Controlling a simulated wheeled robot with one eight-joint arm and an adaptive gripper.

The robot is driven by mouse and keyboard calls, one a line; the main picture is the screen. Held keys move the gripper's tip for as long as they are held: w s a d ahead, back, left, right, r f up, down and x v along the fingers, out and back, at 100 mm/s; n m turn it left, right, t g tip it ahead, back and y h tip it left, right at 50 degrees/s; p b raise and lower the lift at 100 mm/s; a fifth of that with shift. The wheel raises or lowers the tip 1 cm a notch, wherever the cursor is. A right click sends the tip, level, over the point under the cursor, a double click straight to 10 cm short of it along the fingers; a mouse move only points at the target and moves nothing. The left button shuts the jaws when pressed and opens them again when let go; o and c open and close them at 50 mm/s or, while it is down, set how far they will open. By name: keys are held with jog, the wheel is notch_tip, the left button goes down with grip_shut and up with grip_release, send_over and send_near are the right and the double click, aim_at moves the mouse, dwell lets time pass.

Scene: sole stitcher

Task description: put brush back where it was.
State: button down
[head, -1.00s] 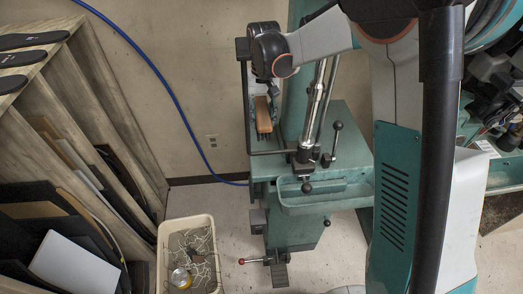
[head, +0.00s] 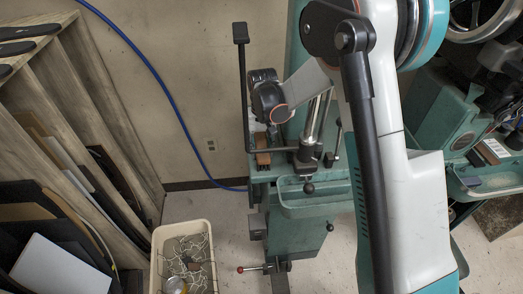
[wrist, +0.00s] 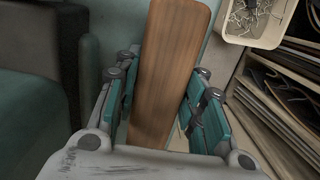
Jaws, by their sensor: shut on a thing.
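The brush has a long flat brown wooden back. In the wrist view the brush (wrist: 170,65) runs lengthwise between the teal finger pads of my gripper (wrist: 163,95), which is shut on it. In the head view a short piece of the brush (head: 262,157) shows below my dark wrist, by the left side of the green stitching machine (head: 300,235). My fingers are mostly hidden there by the wrist. I cannot tell whether the brush touches the machine.
A black upright post (head: 242,80) and a horizontal bar stand close to my wrist. The machine's green tray (head: 325,208) is lower right. A cream bin (head: 157,262) with scraps stands on the floor. A wooden rack (head: 98,110) is at left.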

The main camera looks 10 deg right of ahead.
aim_at(262, 142)
jog(key=shift+f, duration=0.1)
jog(key=c, duration=1)
grip_release()
jog(key=shift+c, duration=0.2)
notch_tip(262, 142, up, 12)
jog(key=w+p, duration=0.1)
jog(key=p, duration=0.3)
jog(key=shift+p, duration=0.35)
jog(key=shift+d, duration=0.1)
